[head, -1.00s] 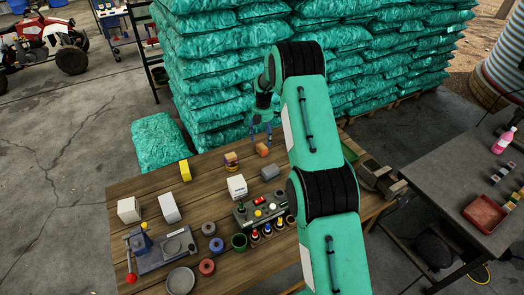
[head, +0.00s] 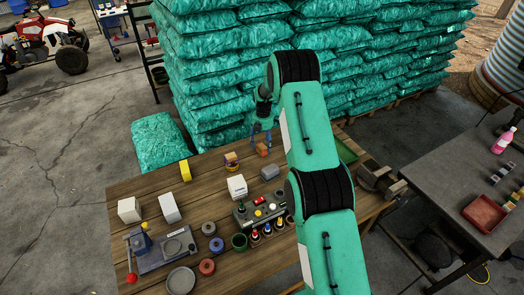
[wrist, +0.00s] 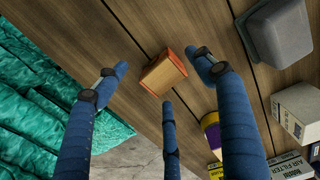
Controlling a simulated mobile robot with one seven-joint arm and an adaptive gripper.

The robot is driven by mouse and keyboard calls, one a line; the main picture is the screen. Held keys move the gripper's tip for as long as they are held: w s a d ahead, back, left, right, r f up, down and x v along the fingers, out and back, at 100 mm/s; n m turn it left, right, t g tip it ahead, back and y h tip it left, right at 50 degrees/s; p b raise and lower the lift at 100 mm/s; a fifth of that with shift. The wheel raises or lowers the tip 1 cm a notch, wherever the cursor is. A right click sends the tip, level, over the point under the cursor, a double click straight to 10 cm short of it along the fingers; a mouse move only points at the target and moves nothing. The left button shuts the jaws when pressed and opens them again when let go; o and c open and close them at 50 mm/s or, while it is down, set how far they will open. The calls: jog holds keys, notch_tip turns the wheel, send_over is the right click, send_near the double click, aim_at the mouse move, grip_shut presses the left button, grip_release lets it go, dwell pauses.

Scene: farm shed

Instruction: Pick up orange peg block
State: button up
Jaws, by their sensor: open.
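The orange peg block (head: 262,149) is a small orange block near the back edge of the wooden table. In the wrist view the block (wrist: 163,73) lies on the planks, with its lighter side facing left. My gripper (head: 262,137) is just above it, with blue fingers pointing down. In the wrist view the spread fingers of my gripper (wrist: 162,68) stand around the block, with gaps between them and it. The gripper is open and holds nothing.
A yellow-and-purple item (wrist: 210,132) and a grey block (wrist: 279,34) are close by. White boxes (head: 237,186), a yellow block (head: 185,170) and a vise-like fixture (head: 150,248) share the table. Stacked green bags (head: 215,70) stand behind its back edge.

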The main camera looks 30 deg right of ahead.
aim_at(263, 146)
jog(key=shift+f, duration=1.65)
